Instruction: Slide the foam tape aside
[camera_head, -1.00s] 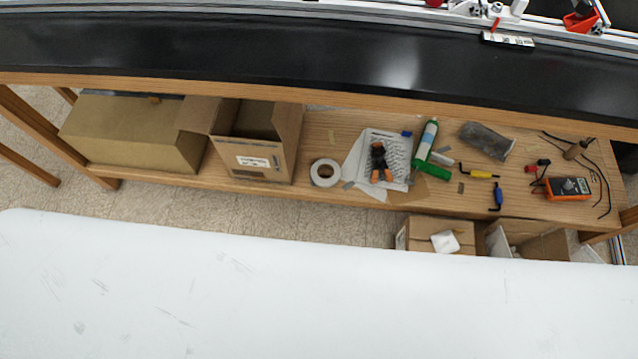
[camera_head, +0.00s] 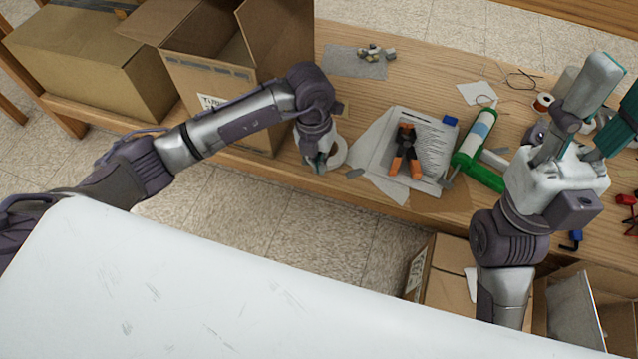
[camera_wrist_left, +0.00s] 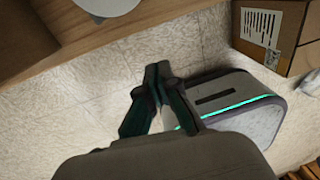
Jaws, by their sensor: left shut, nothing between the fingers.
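The foam tape, a white roll (camera_head: 339,151), lies on the wooden shelf near its front edge, just right of the open carton. My left gripper (camera_head: 319,166) partly covers it in the head view; I cannot tell there whether they touch. In the left wrist view a pale round thing, likely the tape (camera_wrist_left: 105,5), is cut by the top edge, apart from the fingertips. The left fingers (camera_wrist_left: 158,70) are shut and empty, with the floor behind them. My right gripper (camera_head: 612,95) has its teal fingers spread apart over the right side of the shelf; nothing shows between them.
The open carton (camera_head: 215,65) and a closed box (camera_head: 90,60) stand to the left. Paper sheets, orange-handled pliers (camera_head: 405,155) and a green tube (camera_head: 475,140) lie right of the tape. Boxes (camera_head: 440,285) stand below the shelf's front edge.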

